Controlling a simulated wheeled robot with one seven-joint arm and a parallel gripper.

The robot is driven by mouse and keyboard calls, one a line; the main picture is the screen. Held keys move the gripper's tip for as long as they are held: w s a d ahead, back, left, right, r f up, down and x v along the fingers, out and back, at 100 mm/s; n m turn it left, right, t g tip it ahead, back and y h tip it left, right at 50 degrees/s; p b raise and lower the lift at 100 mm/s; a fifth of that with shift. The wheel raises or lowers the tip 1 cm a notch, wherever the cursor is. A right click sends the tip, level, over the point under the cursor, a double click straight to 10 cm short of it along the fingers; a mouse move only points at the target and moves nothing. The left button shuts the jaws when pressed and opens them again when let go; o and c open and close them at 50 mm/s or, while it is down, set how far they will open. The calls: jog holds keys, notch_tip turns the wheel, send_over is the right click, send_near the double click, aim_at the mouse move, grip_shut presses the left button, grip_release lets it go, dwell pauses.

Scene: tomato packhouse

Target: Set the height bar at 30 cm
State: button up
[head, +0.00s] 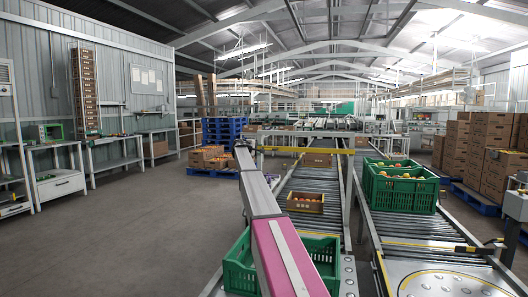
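A thin yellow horizontal bar (308,150) spans the roller conveyor in the middle of the head view, between upright posts. It looks like the height bar. It is level and stands above the rollers, beyond an open carton. Any scale or number beside it is too small to read, so its set height cannot be told.
An open carton (306,207) sits on the middle roller conveyor (315,186). Green crates with produce (402,197) stand on the right conveyor. Stacked cartons (493,165) stand right. The left floor is clear.

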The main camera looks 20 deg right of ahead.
jog(key=x, duration=1)
jog(key=shift+f, duration=0.1)
jog(key=shift+d, duration=0.1)
grip_shut()
